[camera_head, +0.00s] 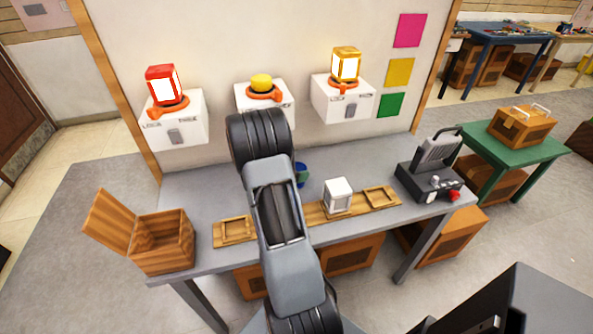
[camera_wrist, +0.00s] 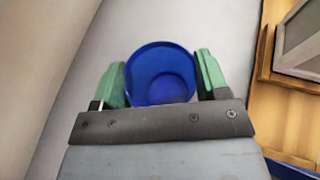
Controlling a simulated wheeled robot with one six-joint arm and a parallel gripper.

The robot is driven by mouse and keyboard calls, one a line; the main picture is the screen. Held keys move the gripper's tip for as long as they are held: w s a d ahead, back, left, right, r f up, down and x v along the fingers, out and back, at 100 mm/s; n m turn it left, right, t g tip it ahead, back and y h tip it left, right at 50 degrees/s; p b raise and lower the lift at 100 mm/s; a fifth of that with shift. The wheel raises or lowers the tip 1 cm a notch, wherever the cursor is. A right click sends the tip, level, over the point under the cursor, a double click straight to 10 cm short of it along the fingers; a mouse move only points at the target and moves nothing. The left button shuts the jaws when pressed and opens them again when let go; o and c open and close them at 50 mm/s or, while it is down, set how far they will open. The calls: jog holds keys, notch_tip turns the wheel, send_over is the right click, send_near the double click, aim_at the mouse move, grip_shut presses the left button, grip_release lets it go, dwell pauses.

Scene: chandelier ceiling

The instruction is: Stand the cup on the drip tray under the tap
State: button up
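The blue cup (camera_wrist: 160,75) shows in the wrist view with its open rim towards the camera. It sits between the two green fingers of my gripper (camera_wrist: 162,85), which lie against its sides, so my gripper looks shut on it. In the head view a small part of the cup (camera_head: 303,169) and a bit of green finger show just right of my arm, over the grey workbench (camera_head: 372,155). My arm hides the rest. I cannot tell whether the cup touches the bench. I cannot make out a tap or a drip tray for certain.
A wooden strip (camera_head: 315,214) with square frames runs along the bench's front, with a white block (camera_head: 338,194) on it. An open wooden box (camera_head: 165,250) stands at the left end, a dark grey device (camera_head: 430,180) with a red knob at the right. Several white boxes (camera_head: 345,103) line the wall.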

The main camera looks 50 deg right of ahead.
jog(key=o, duration=0.4)
jog(key=shift+o, duration=0.2)
